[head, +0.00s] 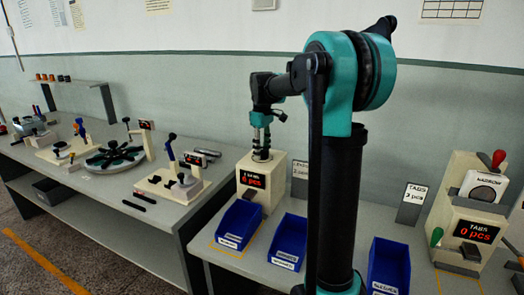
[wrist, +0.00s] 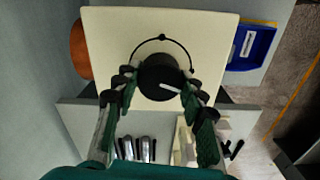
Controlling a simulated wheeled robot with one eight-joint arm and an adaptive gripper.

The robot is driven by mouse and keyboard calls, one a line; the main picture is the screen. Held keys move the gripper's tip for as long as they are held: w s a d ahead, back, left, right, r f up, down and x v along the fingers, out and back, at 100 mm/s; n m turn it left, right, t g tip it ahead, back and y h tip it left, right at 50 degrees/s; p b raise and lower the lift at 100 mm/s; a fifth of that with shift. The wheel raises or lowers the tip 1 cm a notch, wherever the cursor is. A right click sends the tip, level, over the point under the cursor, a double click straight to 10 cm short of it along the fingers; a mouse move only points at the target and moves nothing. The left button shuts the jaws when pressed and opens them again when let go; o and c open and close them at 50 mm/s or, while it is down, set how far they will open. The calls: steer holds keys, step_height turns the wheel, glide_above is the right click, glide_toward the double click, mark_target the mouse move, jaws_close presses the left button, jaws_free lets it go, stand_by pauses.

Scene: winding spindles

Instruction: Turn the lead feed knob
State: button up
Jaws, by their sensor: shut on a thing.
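The lead feed knob (wrist: 155,78) is round and black with a white pointer line, on top of a cream dispenser (wrist: 112,30). A thin black arc with dots is marked beside it; the pointer aims to the lower right in the wrist view. My gripper (wrist: 160,84) has its green-padded fingers on both sides of the knob and is shut on it. In the head view my gripper (head: 262,140) points down onto the top of the dispenser (head: 250,196), whose red display reads in pcs.
Blue bins (head: 239,224) stand in front of the dispenser. A tabs dispenser (head: 476,205) with a red-knobbed lever is at the right. A grey sign (head: 411,206) stands between. The left bench (head: 100,190) holds winding fixtures and a round tray.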

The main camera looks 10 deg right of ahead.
mark_target(263, 149)
steer(key=m, duration=1.3)
steer(key=shift+d+m, duration=0.1)
steer(key=shift+m, duration=0.3)
stand_by(0.4)
steer(key=o, duration=1.2)
steer(key=shift+c, duration=0.2)
steer(key=shift+r, duration=0.1)
step_height(263, 149, up, 12)
steer(key=shift+s, duration=0.1)
